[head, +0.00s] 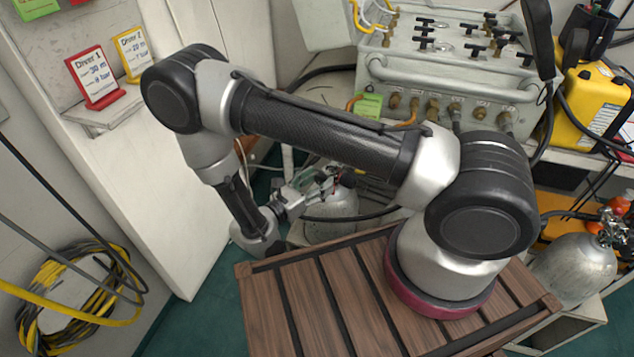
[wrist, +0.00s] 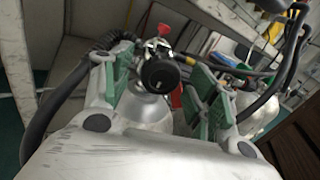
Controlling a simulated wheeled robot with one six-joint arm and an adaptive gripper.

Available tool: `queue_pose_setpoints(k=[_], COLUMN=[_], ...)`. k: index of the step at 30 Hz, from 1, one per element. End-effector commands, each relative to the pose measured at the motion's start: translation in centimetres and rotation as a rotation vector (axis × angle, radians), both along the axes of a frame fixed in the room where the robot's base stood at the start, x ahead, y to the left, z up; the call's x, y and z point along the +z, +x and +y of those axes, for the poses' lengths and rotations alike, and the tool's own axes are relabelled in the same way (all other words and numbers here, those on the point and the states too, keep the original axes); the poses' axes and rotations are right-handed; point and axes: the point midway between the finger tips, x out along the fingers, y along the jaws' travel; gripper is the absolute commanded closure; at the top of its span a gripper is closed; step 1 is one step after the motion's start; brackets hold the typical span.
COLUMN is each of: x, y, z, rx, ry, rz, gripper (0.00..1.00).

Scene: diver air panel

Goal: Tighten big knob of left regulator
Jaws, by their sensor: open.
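The left regulator sits on top of a grey gas cylinder (head: 330,213) under the bench, mostly hidden behind my gripper (head: 318,183) in the head view. In the wrist view its big knob (wrist: 160,74) is round and black, with a small red knob (wrist: 163,30) above it and another red part to its right. My gripper (wrist: 163,80) is open there, with one green-padded finger to the left of the big knob and one to the right. I see gaps on both sides of the knob. Whether the fingertips reach past its front face I cannot tell.
Black hoses (wrist: 262,85) run beside the right finger, and a thick dark hose curves on the left. A second cylinder (head: 577,268) with a regulator stands at the right. The slatted wooden platform (head: 300,305) lies close to my forearm, and the grey valve panel (head: 450,75) is above.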

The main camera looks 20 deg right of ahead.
Motion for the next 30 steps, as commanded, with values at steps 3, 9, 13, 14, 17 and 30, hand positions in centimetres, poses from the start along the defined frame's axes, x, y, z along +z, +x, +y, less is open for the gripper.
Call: queue_pose_setpoints(k=[3,9,13,14,17,30], x=[0.01,0.00,0.00,0.00,0.00,0.01], y=[0.08,0.08,0.07,0.07,0.07,0.07], z=[-0.18,-0.15,-0.14,-0.14,-0.15,-0.15], rx=[0.000,0.000,0.000,0.000,-0.001,-0.001], ry=[0.000,0.001,0.001,0.001,0.001,0.057], rz=[0.000,0.000,0.000,0.000,0.000,-0.088], gripper=[0.41,0.50,0.74,0.79,0.87,0.87])
